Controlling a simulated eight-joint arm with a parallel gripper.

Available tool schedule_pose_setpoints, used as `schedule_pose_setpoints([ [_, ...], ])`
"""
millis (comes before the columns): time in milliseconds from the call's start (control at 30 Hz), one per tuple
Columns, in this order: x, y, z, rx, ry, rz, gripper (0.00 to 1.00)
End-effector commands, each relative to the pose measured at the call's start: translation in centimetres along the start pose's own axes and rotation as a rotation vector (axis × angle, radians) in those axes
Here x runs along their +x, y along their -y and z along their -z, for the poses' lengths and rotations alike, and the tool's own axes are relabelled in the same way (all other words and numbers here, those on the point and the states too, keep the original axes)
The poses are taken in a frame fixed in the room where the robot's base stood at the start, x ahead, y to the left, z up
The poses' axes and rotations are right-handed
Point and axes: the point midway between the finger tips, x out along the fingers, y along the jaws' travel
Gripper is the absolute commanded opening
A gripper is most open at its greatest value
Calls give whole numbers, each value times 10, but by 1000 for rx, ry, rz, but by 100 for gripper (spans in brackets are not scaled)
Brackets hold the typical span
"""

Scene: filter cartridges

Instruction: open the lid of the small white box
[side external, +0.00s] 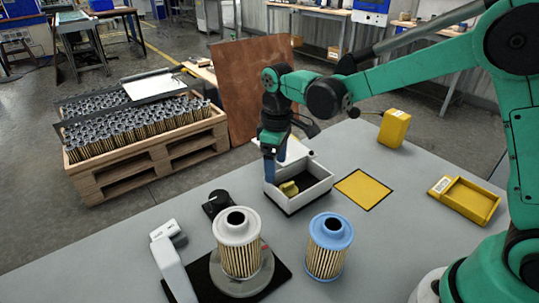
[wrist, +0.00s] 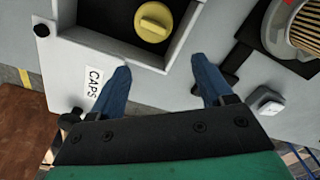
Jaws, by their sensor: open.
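The small white box (side external: 300,194) stands on the grey table with its top uncovered. A yellow cap (side external: 289,188) lies inside, and the cap also shows in the wrist view (wrist: 153,19). A white panel (side external: 297,149), seemingly the lid, sits raised at the box's far side, partly hidden by my gripper. In the wrist view, a "CAPS" label (wrist: 94,82) is on a white surface beside the opening. My gripper (side external: 274,168) is over the far left edge of the box. Its blue fingers (wrist: 163,68) are apart with nothing between them; contact with the box is unclear.
A white-topped filter (side external: 238,245) stands on a round base, with a blue-topped filter (side external: 329,250) beside it. A yellow square (side external: 363,189), a yellow tray (side external: 466,199) and a yellow box (side external: 394,129) are to the right. A filter-filled crate (side external: 145,150) is off the table.

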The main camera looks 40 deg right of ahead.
Motion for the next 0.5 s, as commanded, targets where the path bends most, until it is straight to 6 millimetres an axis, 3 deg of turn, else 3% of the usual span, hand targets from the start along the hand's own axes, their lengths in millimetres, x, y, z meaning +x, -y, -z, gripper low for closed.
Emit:
schedule_pose_setpoints([
  [167, -4, 9, -24, -226, -2, 0, 73],
  [400, -55, 8, -22, -217, 0, 0, 73],
  [500, -63, 9, -31, -159, -39, -24, 73],
])
